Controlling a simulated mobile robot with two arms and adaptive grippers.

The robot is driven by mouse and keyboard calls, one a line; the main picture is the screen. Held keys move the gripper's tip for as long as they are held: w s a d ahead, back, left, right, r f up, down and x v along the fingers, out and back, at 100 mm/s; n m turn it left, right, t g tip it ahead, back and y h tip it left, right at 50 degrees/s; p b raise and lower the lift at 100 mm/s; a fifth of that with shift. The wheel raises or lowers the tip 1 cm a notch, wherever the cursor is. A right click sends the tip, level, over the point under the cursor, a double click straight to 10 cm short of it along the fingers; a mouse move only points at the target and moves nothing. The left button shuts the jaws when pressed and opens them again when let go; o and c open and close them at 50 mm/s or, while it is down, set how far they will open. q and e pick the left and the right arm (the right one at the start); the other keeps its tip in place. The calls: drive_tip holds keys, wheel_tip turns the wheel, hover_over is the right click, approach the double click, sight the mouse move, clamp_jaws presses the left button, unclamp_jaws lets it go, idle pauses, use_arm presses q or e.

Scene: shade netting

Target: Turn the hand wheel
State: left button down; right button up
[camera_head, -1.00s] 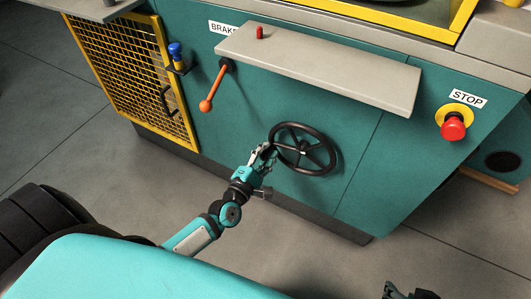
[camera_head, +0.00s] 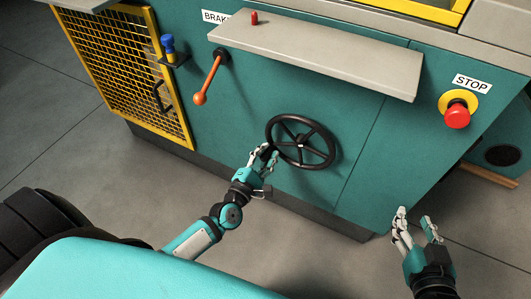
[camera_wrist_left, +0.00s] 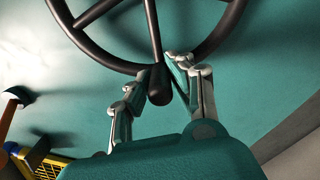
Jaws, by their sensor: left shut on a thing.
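The black spoked hand wheel (camera_head: 302,139) is mounted on the teal machine front. Its rim, spokes and a dark handle knob (camera_wrist_left: 159,93) show close up in the left wrist view. My left gripper (camera_head: 266,157) is at the wheel's lower left edge. Its fingers (camera_wrist_left: 164,85) lie on both sides of the knob and are shut on the wheel's handle; the exact contact is partly hidden. My right gripper (camera_head: 416,222) is at the lower right, apart from the wheel, with its fingers spread and nothing between them.
A grey shelf (camera_head: 320,60) juts out above the wheel. An orange-knobbed brake lever (camera_head: 207,80) is up left, and a red stop button (camera_head: 457,115) is at right. A yellow mesh guard (camera_head: 125,70) stands at left. The floor in front is clear.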

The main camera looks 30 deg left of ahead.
use_arm(q)
drive_tip(key=shift+s+f, duration=0.1)
drive_tip(key=shift+f, duration=0.2)
drive_tip(key=c, duration=1.4)
unclamp_jaws()
drive_tip(key=shift+o, duration=1.1)
drive_tip(key=shift+r, duration=0.1)
drive_tip(key=s, duration=1.2)
drive_tip(key=shift+a, duration=0.2)
